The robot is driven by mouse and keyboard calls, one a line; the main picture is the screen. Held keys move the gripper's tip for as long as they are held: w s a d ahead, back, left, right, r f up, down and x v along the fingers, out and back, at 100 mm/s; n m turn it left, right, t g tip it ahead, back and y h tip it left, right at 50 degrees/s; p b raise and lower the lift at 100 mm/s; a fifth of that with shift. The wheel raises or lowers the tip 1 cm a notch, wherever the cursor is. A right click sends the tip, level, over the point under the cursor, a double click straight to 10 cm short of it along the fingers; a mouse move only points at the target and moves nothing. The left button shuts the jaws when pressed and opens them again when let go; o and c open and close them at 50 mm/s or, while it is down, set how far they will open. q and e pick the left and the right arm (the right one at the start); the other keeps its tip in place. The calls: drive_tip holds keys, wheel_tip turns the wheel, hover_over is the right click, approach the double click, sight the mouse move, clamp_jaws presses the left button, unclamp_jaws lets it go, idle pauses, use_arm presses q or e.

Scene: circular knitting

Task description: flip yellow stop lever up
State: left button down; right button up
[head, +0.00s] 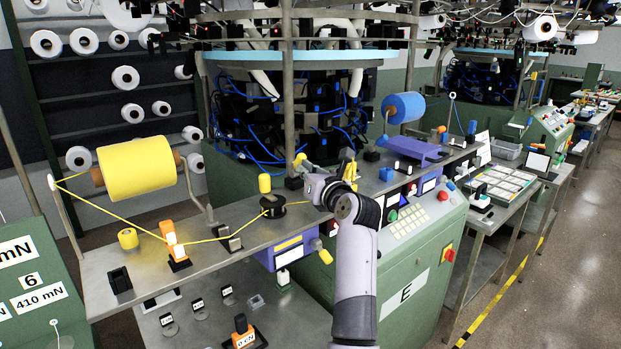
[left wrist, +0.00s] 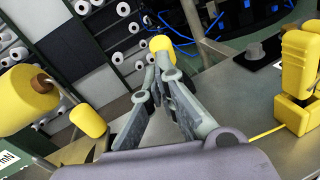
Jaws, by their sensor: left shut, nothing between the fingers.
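A yellow knob (head: 300,160), likely the end of the stop lever, shows just past my left gripper's fingertips. It also shows in the left wrist view (left wrist: 160,43), straight beyond the fingers. My left gripper (head: 308,169) is shut and empty, reaching left over the metal shelf; it also shows in the left wrist view (left wrist: 157,62). I cannot tell whether the fingertips touch the knob. The knob's stem and base are mostly hidden by the fingers. My right gripper is in neither view.
A yellow cap (head: 265,183) and black spool (head: 272,206) are left of the gripper. A yellow block-shaped part (left wrist: 302,65) stands close on the right in the wrist view.

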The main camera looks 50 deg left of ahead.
use_arm(q)
drive_tip(key=shift+a+r, duration=0.2)
drive_tip(key=shift+r, duration=0.1)
drive_tip(key=shift+a+r, duration=0.25)
drive_tip(key=shift+a, duration=0.35)
drive_tip(key=shift+w+a+r, duration=0.1)
drive_tip(key=shift+a+r, duration=0.35)
drive_tip(key=shift+r, duration=0.1)
drive_tip(key=shift+a, duration=0.15)
drive_tip(key=shift+r, duration=0.1)
